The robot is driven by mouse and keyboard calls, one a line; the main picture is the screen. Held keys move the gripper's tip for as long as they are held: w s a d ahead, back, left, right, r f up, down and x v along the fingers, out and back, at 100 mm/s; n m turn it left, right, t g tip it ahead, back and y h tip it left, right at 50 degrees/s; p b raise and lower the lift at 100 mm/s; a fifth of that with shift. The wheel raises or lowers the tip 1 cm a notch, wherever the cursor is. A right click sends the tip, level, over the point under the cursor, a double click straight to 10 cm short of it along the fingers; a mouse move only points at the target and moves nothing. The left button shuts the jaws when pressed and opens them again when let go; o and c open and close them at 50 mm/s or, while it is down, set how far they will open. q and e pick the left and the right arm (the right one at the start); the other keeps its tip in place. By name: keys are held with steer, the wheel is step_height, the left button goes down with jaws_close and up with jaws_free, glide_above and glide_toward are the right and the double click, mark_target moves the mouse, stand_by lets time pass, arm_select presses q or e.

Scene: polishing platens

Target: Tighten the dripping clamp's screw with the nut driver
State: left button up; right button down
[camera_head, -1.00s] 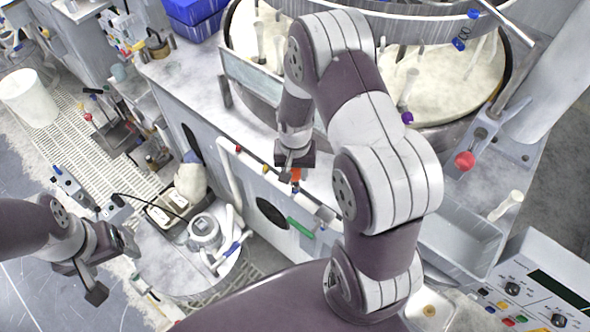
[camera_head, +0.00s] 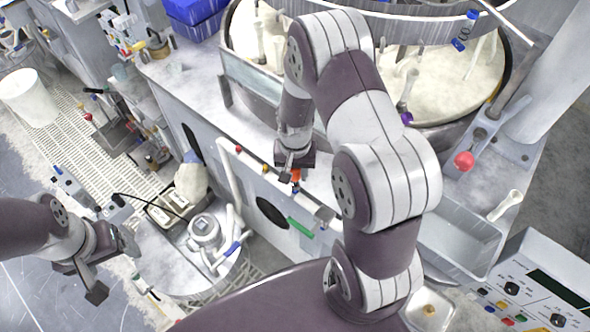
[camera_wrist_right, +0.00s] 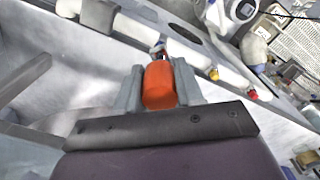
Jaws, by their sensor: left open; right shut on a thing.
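My right gripper (camera_head: 294,170) is shut on the orange handle of the nut driver (camera_head: 296,177), at the front edge of the bench. In the right wrist view the orange handle of the nut driver (camera_wrist_right: 159,86) sits between the two grey fingers (camera_wrist_right: 159,92). A small metal and bluish piece (camera_wrist_right: 158,48) shows just beyond the handle, by a white pipe (camera_wrist_right: 135,30). I cannot tell whether it is the driver's tip or a clamp, and no drip is visible. My left gripper (camera_head: 114,267) is open and empty at the left.
A white pipe (camera_head: 230,178) runs down the bench front, near red, yellow and green fittings (camera_head: 300,228). The platen machine (camera_head: 440,95) stands behind my right arm. A round stand (camera_head: 180,268) with a white device (camera_head: 204,230) is right of my left gripper. A control box (camera_head: 540,285) is at lower right.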

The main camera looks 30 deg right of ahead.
arm_select(q)
steer(key=shift+f+b, duration=0.35)
steer(key=shift+b, duration=0.05)
steer(key=shift+r, duration=0.1)
steer(key=shift+r+p, duration=0.35)
steer(key=shift+p, duration=0.1)
stand_by(2.1)
steer(key=shift+r+p, duration=0.35)
stand_by(2.1)
steer(key=shift+r+p, duration=0.3)
